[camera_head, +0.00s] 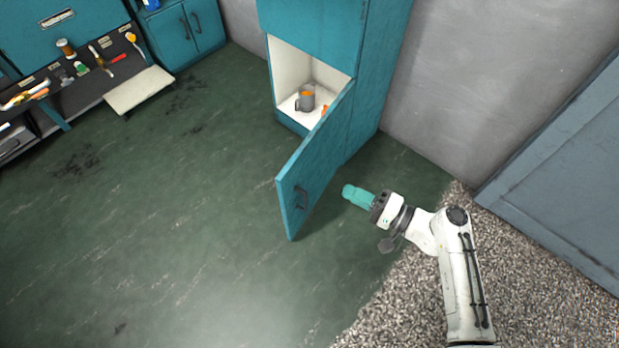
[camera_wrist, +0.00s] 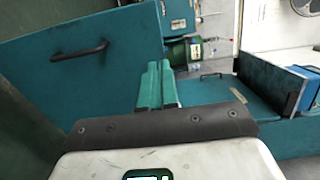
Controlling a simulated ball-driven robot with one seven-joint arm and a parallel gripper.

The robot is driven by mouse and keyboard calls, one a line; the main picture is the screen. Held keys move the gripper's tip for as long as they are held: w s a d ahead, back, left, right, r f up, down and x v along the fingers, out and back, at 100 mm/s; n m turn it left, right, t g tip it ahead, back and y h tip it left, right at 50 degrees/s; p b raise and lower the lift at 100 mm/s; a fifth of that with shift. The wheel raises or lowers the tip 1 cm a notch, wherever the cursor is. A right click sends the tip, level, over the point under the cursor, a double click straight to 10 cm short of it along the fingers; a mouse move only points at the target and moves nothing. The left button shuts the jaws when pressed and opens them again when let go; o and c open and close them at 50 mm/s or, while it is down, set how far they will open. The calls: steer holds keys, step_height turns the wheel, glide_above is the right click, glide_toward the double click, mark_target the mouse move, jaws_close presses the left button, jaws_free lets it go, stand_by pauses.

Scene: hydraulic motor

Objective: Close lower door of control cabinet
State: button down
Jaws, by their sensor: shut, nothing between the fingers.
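The teal control cabinet (camera_head: 368,80) stands against the grey wall in the head view. Its lower door (camera_head: 312,160) is open and swung out, with a dark handle (camera_head: 300,196) near its free edge. Inside the white compartment stand a grey mug (camera_head: 306,98) and a small orange thing partly hidden by the door. My gripper (camera_head: 346,191) has teal fingers, is shut and empty, and is to the right of the door's free end, apart from it in the picture. In the wrist view the fingers (camera_wrist: 157,84) are together, and a teal panel with a dark handle (camera_wrist: 79,50) fills the left.
A workbench (camera_head: 85,70) with several tools and a pulled-out light board (camera_head: 138,90) stands at the upper left. Teal cupboards (camera_head: 185,32) are beside it. A blue-grey panel (camera_head: 570,170) is at the right. The green floor left of the door is clear.

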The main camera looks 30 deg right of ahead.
mark_target(293, 164)
steer(key=b+x, duration=0.2)
steer(key=x, duration=1.1)
steer(key=shift+w+a, duration=0.3)
steer(key=shift+w, duration=0.1)
